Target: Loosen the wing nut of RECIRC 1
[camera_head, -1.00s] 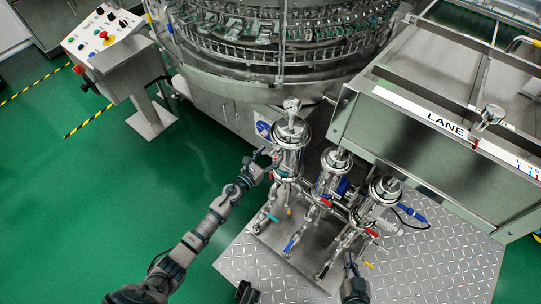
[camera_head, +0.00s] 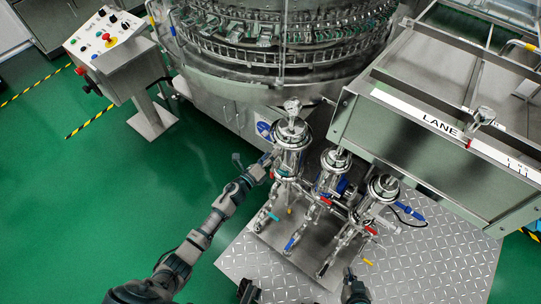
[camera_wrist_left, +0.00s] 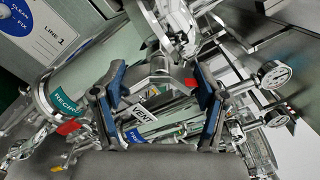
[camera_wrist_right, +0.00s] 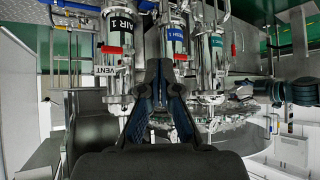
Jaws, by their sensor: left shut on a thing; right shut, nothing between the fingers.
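The RECIRC 1 housing is the leftmost of three steel filter housings (camera_head: 290,135). Its teal RECIRC label (camera_wrist_left: 64,97) shows in the left wrist view. My left gripper (camera_head: 268,160) is at the left side of this housing, near its upper part. In the left wrist view its fingers (camera_wrist_left: 160,80) stand wide apart around a small grey metal piece (camera_wrist_left: 160,64), apparently the wing nut; its exact shape and the contact are hard to see. My right gripper (camera_head: 350,272) is low in front of the housings, shut and empty; its closed fingertips (camera_wrist_right: 161,66) show in the right wrist view.
The other two housings (camera_head: 333,160) (camera_head: 382,188) stand close to the right. Red, blue and teal valve handles lie below. Pressure gauges (camera_wrist_left: 273,74) are near the left gripper. The LANE conveyor (camera_head: 430,140) is at right, the rotary washer (camera_head: 225,75) behind. Green floor at left is free.

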